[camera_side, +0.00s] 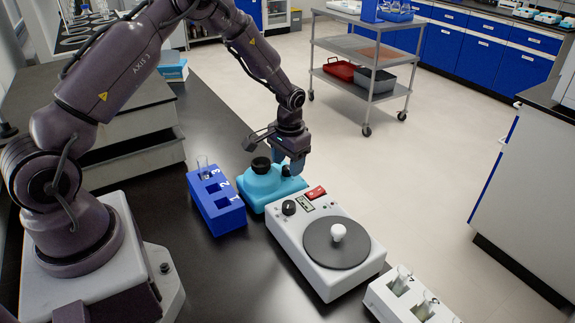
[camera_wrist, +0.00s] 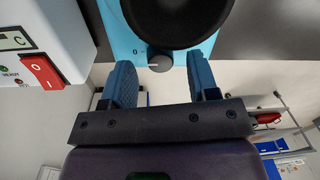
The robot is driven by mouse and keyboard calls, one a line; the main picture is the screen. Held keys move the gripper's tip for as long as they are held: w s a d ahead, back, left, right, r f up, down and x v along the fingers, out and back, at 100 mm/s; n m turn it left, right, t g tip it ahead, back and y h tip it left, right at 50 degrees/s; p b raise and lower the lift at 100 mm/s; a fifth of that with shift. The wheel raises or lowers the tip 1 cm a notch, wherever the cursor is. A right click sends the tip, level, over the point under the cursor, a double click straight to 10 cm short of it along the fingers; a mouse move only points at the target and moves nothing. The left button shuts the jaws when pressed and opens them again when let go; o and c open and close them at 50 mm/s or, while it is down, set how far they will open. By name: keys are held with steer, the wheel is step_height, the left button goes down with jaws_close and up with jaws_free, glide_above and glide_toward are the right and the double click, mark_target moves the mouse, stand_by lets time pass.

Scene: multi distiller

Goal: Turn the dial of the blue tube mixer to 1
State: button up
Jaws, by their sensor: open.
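The blue tube mixer (camera_side: 262,190) is a light-blue box with a black round cup on top, standing on the dark bench; its blue front shows in the wrist view (camera_wrist: 122,38). Its dial is a small dark knob (camera_wrist: 159,61) with a pale mark, on the side facing my gripper. My gripper (camera_side: 293,163) is at that side of the mixer, pointing down in the side view. In the wrist view, its open blue fingers (camera_wrist: 162,74) are on both sides of the dial, with gaps.
A white hotplate device (camera_side: 292,241) with a red switch stands close beside the mixer. A blue numbered rack (camera_side: 224,219) with a tube is on the other side. A white rack (camera_side: 385,300) with tubes is at the near right. The bench edge is just beyond the mixer.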

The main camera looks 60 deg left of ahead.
steer(key=shift+f, duration=0.75)
steer(key=c, duration=0.9)
steer(key=shift+m, duration=2.8)
steer(key=o, duration=0.9)
